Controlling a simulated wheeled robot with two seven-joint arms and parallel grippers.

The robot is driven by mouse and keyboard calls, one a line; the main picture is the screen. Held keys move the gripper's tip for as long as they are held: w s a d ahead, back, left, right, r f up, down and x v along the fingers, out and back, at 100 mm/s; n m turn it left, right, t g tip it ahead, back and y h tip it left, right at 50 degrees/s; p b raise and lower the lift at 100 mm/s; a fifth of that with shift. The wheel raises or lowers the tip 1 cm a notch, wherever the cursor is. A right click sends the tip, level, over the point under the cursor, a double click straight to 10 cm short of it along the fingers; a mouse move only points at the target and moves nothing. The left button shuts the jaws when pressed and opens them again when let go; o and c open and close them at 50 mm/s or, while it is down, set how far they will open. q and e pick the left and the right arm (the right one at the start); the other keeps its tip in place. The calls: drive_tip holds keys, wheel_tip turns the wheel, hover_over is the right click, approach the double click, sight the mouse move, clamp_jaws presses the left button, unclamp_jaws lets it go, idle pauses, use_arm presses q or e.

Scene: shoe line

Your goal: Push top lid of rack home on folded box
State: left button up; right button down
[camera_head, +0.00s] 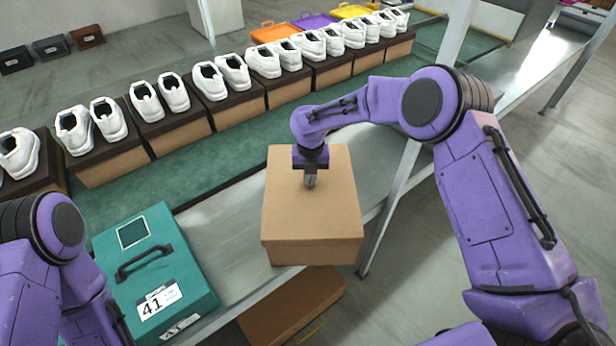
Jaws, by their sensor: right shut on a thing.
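A plain tan cardboard box (312,228) stands upright on the grey metal ledge, its top lid (331,180) flat and looking closed. My right gripper (309,184) points straight down at the middle of this lid, its fingers shut on the lid as far as the picture shows; the fingertips are small and the exact grip is hard to see. My left arm comes in at the lower left, but its gripper is outside the view.
A teal case (193,262) with a dark handle and a "41" label lies to the left of the box. Behind runs a green belt (195,180) with a row of brown boxes bearing white shoes (145,101). Another brown box (290,305) is below the ledge. Metal posts stand at the right.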

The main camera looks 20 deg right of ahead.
drive_tip(key=shift+s+f+b, duration=0.1)
drive_tip(key=shift+f+b, duration=0.55)
drive_tip(key=shift+f, duration=0.45)
drive_tip(key=c, duration=1.2)
unclamp_jaws()
drive_tip(key=shift+o, duration=0.2)
wheel_tip(320, 180, up, 10)
drive_tip(key=b, duration=0.3)
drive_tip(key=shift+r, duration=0.25)
